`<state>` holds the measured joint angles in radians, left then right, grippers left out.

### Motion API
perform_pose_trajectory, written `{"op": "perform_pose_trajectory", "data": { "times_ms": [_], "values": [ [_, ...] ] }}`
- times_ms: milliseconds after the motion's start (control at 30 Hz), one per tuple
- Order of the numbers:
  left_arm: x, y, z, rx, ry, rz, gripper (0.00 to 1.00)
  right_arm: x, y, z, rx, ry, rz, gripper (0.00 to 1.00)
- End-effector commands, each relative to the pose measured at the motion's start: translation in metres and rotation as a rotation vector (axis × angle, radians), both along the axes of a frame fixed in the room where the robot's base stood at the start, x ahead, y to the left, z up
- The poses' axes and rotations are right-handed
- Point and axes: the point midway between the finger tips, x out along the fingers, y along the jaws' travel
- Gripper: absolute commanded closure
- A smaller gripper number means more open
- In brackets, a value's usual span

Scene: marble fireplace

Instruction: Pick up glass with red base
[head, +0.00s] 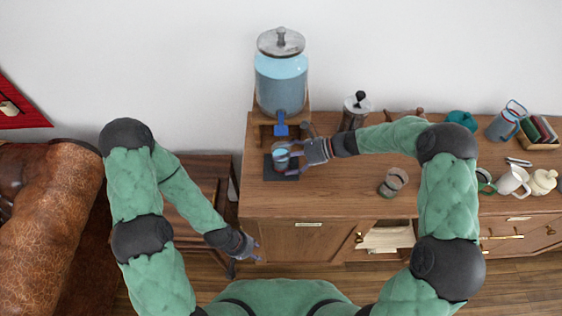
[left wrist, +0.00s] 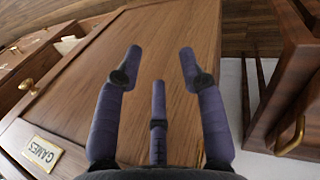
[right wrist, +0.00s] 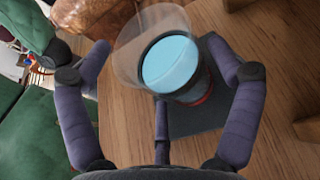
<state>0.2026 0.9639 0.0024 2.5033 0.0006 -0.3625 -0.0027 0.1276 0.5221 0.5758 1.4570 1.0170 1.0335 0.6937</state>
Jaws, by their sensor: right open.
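The glass with the red base (head: 281,160) stands upright on a dark square mat (head: 268,172) under the dispenser. In the right wrist view the glass (right wrist: 170,60) is clear, holds blue liquid and shows a red band low down. My right gripper (head: 295,160) is open at the right side of the glass. Its fingers (right wrist: 163,75) spread to either side of the glass; I cannot tell whether any touches it. My left gripper (head: 254,250) is open and empty, low in front of the cabinet, and its spread fingers show in the left wrist view (left wrist: 160,68).
A dispenser of blue liquid (head: 281,82) with a blue tap (head: 281,123) stands on a wooden stand behind the glass. A grinder (head: 355,110) and an empty glass (head: 393,182) stand to the right. Mugs and a teapot (head: 542,182) crowd the far right.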

Motion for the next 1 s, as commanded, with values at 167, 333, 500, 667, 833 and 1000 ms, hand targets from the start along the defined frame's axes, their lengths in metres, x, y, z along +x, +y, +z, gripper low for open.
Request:
{"op": "perform_pose_trajectory", "data": {
  "times_ms": [167,333,500,667,833,1000],
  "values": [
    [0.0,0.0,-0.005,0.0,0.0,0.0,0.6,0.0,0.014,-0.006,0.0,-0.001,0.001,0.09],
    [0.0,0.0,-0.004,0.0,0.0,0.0,0.6,0.0,0.013,-0.005,0.0,-0.001,0.0,0.09],
    [0.0,0.0,-0.004,0.0,0.0,0.0,0.6,0.0,0.013,-0.005,0.0,-0.001,0.0,0.57],
    [0.0,0.0,-0.004,0.0,0.0,0.0,0.6,0.0,0.013,-0.004,0.001,-0.001,-0.001,0.77],
    [0.0,0.0,-0.003,0.0,0.0,0.0,0.6,0.0,0.013,-0.004,0.0,-0.001,0.0,0.77],
    [0.0,0.0,0.001,0.0,0.0,0.0,0.6,0.0,0.013,0.005,0.0,-0.001,-0.001,0.77]
  ]
}}
